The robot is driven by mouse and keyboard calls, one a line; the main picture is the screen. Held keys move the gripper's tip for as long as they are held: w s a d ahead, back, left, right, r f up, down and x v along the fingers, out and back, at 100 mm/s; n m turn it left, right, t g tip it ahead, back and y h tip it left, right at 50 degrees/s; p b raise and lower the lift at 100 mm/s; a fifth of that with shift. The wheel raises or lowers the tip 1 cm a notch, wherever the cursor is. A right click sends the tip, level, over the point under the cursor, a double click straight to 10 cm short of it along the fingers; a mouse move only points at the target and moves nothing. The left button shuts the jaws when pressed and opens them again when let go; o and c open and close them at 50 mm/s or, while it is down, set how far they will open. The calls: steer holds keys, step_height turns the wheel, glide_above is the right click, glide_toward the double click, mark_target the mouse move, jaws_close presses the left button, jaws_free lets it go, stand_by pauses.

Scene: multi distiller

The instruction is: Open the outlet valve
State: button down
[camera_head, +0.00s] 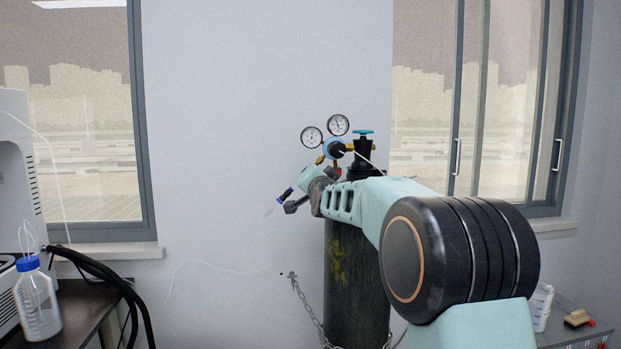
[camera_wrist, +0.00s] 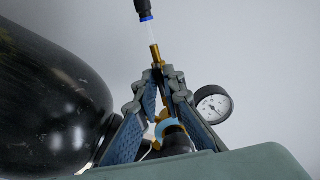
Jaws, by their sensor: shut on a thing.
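A gas regulator (camera_head: 338,148) with two round gauges sits on top of a dark green cylinder (camera_head: 355,285). My gripper (camera_head: 297,203) is at the regulator's lower left, mostly hidden behind my own wrist. In the wrist view, my gripper (camera_wrist: 165,76) has its fingertips closed around the brass outlet valve fitting (camera_wrist: 155,54), whose end sticks out past them. The gripped part itself is covered by the fingers. A black regulator knob with a light blue ring (camera_wrist: 167,127) shows between the finger bases. A hose connector with a blue collar (camera_wrist: 146,18) lies beyond the brass end.
A gauge (camera_wrist: 213,104) is close to the right finger, and the dark cylinder fills the left of the wrist view. A teal-topped cylinder valve (camera_head: 363,133) stands right of the regulator. A chain (camera_head: 306,306) holds the cylinder. A bench with a bottle (camera_head: 37,302) is at left.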

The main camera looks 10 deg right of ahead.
steer(key=c, duration=2)
jaws_free()
steer(key=shift+c, duration=0.2)
steer(key=shift+s, duration=0.15)
steer(key=s, duration=1.1)
steer(key=shift+s, duration=0.4)
